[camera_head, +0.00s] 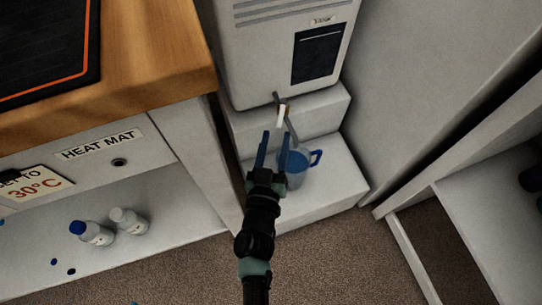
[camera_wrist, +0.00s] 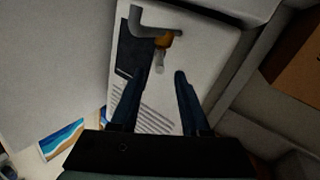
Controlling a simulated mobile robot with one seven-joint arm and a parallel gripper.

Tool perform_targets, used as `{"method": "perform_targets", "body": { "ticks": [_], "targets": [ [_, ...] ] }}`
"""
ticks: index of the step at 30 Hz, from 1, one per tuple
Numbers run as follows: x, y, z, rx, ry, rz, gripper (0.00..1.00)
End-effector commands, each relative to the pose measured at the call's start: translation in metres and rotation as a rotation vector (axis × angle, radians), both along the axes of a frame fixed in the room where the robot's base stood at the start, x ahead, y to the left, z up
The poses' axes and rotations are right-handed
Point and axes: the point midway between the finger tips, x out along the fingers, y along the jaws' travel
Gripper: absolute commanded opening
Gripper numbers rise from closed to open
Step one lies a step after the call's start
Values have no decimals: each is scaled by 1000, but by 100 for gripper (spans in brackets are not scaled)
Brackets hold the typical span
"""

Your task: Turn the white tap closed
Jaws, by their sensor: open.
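The white tap (camera_head: 282,115) is on the lower front of a pale tank (camera_head: 268,60). In the wrist view it has a grey spout (camera_wrist: 146,24), a brass-coloured part and a small white lever (camera_wrist: 159,63). My gripper (camera_head: 276,134) is open and empty, its two blue fingers pointing at the tap. In the wrist view the lever's end shows close to the gap between my fingertips (camera_wrist: 158,76). I cannot tell whether it is between them in depth. No contact is visible.
A jug with a blue handle (camera_head: 297,168) stands on the white step (camera_head: 325,185) below the tap, partly hidden by my gripper. A wooden worktop (camera_head: 160,60) is at the left, above a shelf with two white bottles (camera_head: 128,220). A pale wall panel (camera_head: 420,90) rises at the right.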

Motion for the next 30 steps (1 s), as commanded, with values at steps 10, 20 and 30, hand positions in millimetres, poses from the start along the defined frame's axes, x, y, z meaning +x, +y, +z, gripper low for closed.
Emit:
{"method": "perform_targets", "body": {
  "ticks": [10, 20, 30],
  "targets": [
    [-52, 8, 1, 0, 0, 0, 46],
    [-56, 8, 0, 0, -1, 0, 46],
    [-47, -7, -28, 168, 136, 18, 0]
  ]
}}
